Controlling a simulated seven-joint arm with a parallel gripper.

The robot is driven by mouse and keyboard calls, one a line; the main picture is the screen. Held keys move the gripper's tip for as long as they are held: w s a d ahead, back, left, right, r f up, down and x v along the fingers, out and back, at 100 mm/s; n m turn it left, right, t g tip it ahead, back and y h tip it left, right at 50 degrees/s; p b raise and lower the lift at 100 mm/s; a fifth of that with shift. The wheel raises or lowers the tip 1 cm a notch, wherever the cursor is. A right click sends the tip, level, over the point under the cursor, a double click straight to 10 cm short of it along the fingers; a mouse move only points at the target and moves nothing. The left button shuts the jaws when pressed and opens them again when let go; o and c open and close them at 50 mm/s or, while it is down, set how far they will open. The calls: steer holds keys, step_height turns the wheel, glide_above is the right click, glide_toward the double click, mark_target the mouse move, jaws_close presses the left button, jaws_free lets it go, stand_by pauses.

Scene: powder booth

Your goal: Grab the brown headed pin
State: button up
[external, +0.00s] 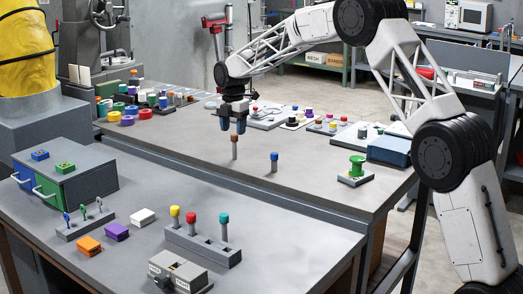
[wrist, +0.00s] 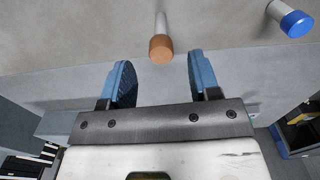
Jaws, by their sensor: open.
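The brown headed pin (external: 235,146) stands upright on the table, a grey shaft with a brown cap. In the wrist view its brown head (wrist: 161,48) lies between and just beyond the two blue fingertips, touching neither that I can see. My gripper (external: 233,124) is open and empty, pointing down right above the pin in the external view. It also shows in the wrist view (wrist: 160,80) with a wide gap between its fingers. A blue headed pin (external: 274,161) stands to the right, and its blue head (wrist: 297,23) is at the upper right of the wrist view.
A green spool on a grey base (external: 357,168) and a blue box (external: 389,150) stand to the right. Trays of small parts (external: 325,125) lie behind. The tabletop around the brown pin is clear.

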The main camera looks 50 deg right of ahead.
mark_target(234, 135)
steer(key=shift+s+d+f, duration=0.1)
steer(key=shift+f, duration=2.55)
steer(key=c, duration=1.1)
steer(key=shift+o, duration=0.2)
steer(key=shift+r, duration=0.2)
steer(key=shift+s+r, duration=0.1)
steer(key=shift+r, duration=1.6)
steer(key=s+a, duration=0.2)
steer(key=s, duration=0.5)
steer(key=s+a+r, duration=0.1)
steer(key=s+a, duration=0.2)
steer(key=s, duration=0.5)
steer(key=shift+r, duration=0.15)
